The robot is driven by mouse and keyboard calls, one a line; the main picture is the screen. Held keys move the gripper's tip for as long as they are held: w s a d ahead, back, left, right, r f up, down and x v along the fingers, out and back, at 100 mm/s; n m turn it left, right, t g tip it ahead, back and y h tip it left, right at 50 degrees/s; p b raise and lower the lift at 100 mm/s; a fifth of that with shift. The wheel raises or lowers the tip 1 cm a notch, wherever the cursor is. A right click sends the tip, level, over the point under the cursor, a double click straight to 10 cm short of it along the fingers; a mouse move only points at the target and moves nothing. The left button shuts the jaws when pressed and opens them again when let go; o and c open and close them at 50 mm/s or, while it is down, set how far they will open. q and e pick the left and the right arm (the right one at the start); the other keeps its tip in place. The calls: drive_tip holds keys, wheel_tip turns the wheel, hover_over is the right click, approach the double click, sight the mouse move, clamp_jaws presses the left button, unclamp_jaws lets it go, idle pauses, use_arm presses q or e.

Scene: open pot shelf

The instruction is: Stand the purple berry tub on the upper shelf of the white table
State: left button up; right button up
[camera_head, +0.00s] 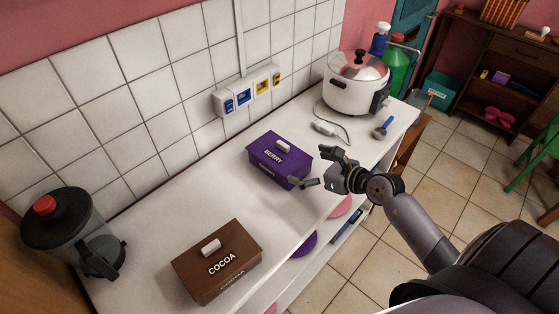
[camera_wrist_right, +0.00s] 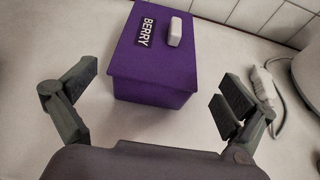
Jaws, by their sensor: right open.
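The purple berry tub (camera_head: 278,161) stands upright on the top of the white table (camera_head: 205,197), near the tiled wall. It has a lid with a white handle and a BERRY label. My right gripper (camera_head: 318,168) is open just in front of the tub, at its right front side. In the right wrist view the tub (camera_wrist_right: 152,65) lies ahead, between and beyond the two spread fingers (camera_wrist_right: 160,95), with nothing held. The lower shelves show only in part under the table's front edge. My left gripper is not in view.
A brown cocoa tub (camera_head: 217,262) stands left of the berry tub, and a blender (camera_head: 72,235) is at the far left. A white cooker (camera_head: 355,85), its cable and a blue spoon (camera_head: 382,128) are at the right end. Pink and purple plates (camera_head: 303,244) sit below the tabletop.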

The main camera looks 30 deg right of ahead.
sight(286, 157)
drive_tip(key=x, duration=0.3)
drive_tip(key=shift+w+a, duration=0.15)
drive_tip(key=shift+w, duration=0.05)
drive_tip(key=shift+w+a+f+p, duration=0.1)
drive_tip(key=shift+w+p, duration=0.3)
drive_tip(key=shift+w, duration=0.05)
drive_tip(key=p+x, duration=0.1)
drive_tip(key=x, duration=0.3)
drive_tip(key=shift+w+a, duration=0.15)
drive_tip(key=shift+w, duration=0.1)
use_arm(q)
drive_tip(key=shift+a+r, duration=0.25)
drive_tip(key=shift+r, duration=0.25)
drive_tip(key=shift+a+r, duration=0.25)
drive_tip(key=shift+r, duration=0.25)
use_arm(e)
drive_tip(key=shift+s, duration=0.1)
drive_tip(key=shift+c, duration=0.5)
drive_tip(key=c, duration=0.9)
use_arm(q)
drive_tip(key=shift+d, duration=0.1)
use_arm(e)
drive_tip(key=c, duration=0.3)
